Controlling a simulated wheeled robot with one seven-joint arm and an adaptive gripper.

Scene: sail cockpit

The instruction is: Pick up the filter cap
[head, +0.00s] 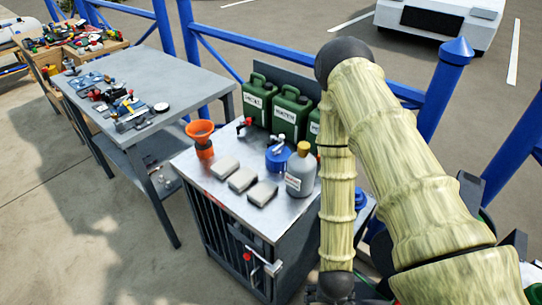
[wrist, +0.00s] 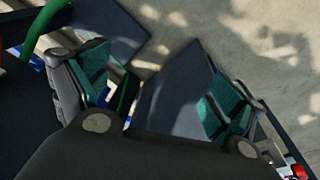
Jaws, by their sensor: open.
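I cannot tell for sure which thing is the filter cap. A blue round capped item (head: 279,155) stands on the metal cabinet top, left of a grey bottle with a yellow cap (head: 301,172). Another blue round piece (head: 360,198) shows partly behind my arm, near the cabinet's right edge. My gripper (wrist: 160,82) is open in the wrist view, its two teal-padded fingers wide apart with nothing seen between them. Dark flat surfaces and sunlit ground lie beyond the fingers. In the head view I cannot make out the gripper's fingers.
The cabinet (head: 222,198) also carries an orange funnel (head: 203,138), several grey blocks (head: 243,180) and green canisters (head: 259,98) at the back. A grey table (head: 180,80) with small tools stands left. Blue railing (head: 185,45) runs behind. Paved floor is clear at lower left.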

